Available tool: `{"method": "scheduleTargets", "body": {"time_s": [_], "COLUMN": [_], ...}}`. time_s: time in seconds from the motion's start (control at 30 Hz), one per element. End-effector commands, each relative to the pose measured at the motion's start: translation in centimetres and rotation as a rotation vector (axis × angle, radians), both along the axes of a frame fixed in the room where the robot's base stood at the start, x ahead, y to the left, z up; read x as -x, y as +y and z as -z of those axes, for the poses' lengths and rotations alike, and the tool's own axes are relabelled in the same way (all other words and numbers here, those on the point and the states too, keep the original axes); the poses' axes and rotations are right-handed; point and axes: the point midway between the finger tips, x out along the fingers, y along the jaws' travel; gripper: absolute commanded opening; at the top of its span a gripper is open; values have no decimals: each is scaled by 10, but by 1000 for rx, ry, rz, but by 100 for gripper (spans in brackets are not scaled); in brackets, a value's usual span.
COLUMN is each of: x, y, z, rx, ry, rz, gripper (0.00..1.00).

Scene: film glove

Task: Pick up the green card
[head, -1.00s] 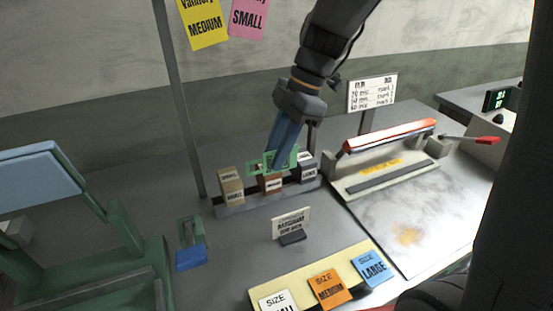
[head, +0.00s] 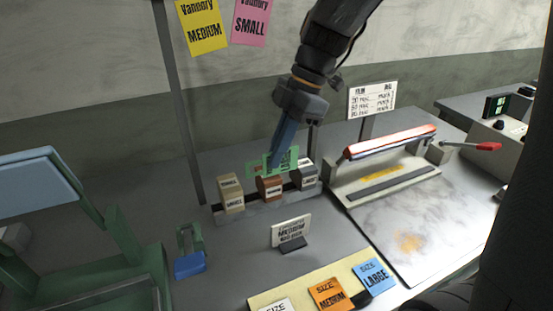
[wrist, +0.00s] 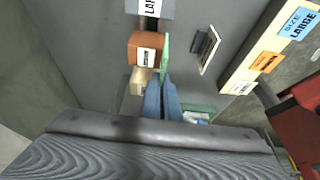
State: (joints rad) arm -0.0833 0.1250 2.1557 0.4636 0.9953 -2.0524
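The green card (head: 272,162), a flat piece with cut-outs, is in the air just above a row of small blocks in the head view. The wrist view shows it nearly edge-on (wrist: 166,58) at the fingertips. My gripper (head: 275,158) reaches down from above with its blue fingers close together on the card. In the wrist view the fingers (wrist: 161,88) come together at the card's near end. The exact contact is partly hidden.
A tan block (head: 231,194), a brown block (head: 270,190) and a grey block (head: 303,176) stand on a grey rack below. A small sign (head: 291,231) stands in front. A sealer with a red bar (head: 390,140) is at right. A blue-ended clip (head: 190,262) lies left.

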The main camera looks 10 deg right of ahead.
Motion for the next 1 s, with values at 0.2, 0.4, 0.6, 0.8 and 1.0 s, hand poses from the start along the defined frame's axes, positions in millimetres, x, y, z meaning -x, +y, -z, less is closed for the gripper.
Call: {"method": "scheduleTargets", "body": {"time_s": [0.2, 0.4, 0.6, 0.8, 1.0], "x": [14, 54, 98, 141, 161], "y": [-4, -16, -29, -41, -46], "z": [-20, -19, -19, -22, -23], "rx": [0, 0, 0, 1, 0], "ry": [-2, -3, -4, -1, 2], "rz": [1, 2, 3, 4, 2], "gripper": [0, 0, 0, 0, 0]}}
